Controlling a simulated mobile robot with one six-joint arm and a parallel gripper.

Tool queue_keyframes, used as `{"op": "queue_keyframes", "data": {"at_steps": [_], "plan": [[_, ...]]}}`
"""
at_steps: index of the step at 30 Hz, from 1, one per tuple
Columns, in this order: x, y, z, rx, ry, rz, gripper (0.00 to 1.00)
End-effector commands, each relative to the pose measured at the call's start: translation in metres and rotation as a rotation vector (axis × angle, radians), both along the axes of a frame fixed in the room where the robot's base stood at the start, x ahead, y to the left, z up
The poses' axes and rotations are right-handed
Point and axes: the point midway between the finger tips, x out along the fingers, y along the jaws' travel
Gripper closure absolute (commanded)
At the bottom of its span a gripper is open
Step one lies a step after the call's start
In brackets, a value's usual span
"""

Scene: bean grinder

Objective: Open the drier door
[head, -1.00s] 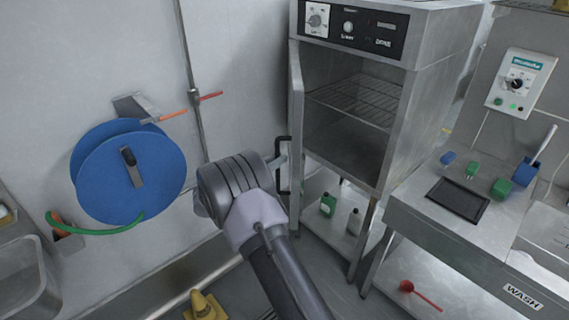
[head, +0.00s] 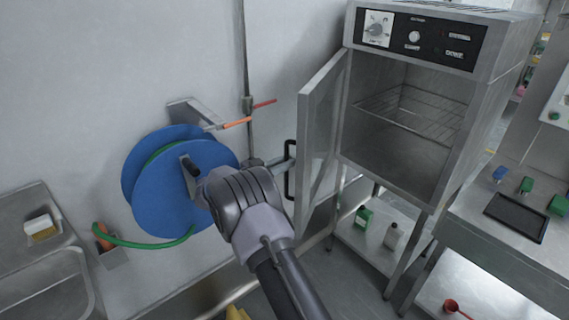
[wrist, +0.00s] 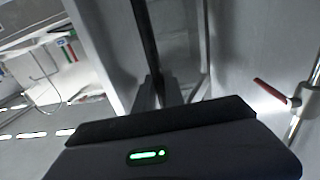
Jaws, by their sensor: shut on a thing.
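The drier (head: 478,95) is a steel cabinet on legs at the right of the head view. Its door (head: 322,125) is hinged at the cabinet's left side and stands open, swung out to the left. The wire rack inside shows. A black bar handle (head: 289,180) sits on the door's outer side. My gripper (head: 284,164) reaches it from the left, and its fingers are partly hidden by my wrist in the head view. In the wrist view, the fingers (wrist: 160,92) are closed at the dark handle bar (wrist: 146,40), with the door behind it.
A blue hose reel (head: 165,200) on the wall is close to my wrist. Wall pipes with an orange and red lever (head: 238,123) stand behind. A sink (head: 50,290) is at left, a steel bench (head: 500,255) at right. Bottles (head: 391,236) stand below the drier.

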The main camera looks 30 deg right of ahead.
Motion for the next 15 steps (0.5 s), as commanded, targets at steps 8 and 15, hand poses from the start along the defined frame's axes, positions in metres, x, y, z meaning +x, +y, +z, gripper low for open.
{"op": "queue_keyframes", "data": {"at_steps": [8,15], "plan": [[0.0005,-0.0014,0.0032,-0.003,-0.005,0.0,0.68],[0.0002,-0.0008,0.002,-0.003,-0.002,0.0,0.64]]}}
